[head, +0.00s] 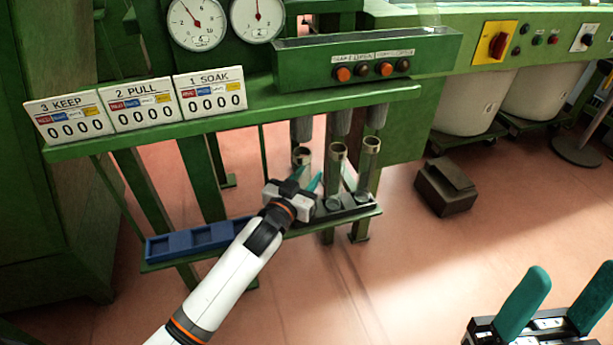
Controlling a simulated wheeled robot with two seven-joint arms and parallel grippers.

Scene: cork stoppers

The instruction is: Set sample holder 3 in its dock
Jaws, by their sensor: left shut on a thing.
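The middle and right holders stand in a dark dock strip (352,211), under grey cylinders. My right gripper (574,277) is open and empty at the lower right, far from the holders.
A blue compartment tray (203,239) lies left on the lower shelf (165,265). The green upper ledge (280,108) carries counter cards (209,93) and a button box (368,58) above the holders. A brown box (445,186) sits on the floor at right.

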